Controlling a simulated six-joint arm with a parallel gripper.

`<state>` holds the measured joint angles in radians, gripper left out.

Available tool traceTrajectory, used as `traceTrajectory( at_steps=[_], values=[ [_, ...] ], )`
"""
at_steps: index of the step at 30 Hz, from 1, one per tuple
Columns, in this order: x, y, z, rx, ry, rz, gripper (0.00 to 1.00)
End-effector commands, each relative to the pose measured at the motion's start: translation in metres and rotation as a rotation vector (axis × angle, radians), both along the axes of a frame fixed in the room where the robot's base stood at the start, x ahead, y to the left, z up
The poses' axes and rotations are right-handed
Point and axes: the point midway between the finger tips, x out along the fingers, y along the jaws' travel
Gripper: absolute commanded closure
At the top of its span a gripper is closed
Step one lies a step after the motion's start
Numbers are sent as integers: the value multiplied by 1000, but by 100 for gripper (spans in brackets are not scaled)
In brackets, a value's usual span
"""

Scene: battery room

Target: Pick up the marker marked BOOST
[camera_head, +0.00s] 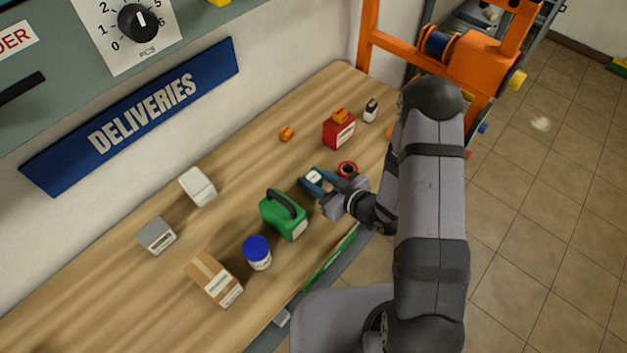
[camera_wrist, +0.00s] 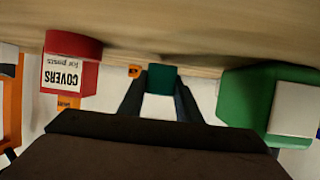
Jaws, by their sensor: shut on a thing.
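In the head view a pale patch (camera_head: 313,176) shows between the fingers. I cannot read BOOST or any lettering on the held thing, and the fingers hide its sides. I cannot tell whether it touches the bench.
A red box (camera_head: 339,131), blue-lidded jar (camera_head: 257,254) and carton (camera_head: 214,279) also stand on the bench (camera_head: 110,310).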

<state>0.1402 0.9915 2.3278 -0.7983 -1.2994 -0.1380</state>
Motion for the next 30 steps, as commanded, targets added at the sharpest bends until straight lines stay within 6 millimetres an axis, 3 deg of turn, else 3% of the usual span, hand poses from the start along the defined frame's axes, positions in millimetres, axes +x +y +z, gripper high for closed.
traceTrajectory(
  at_steps=[18,30],
  values=[
    [0,0,74,1,-3,1,91],
    [0,0,88,0,0,0,91]
  ],
)
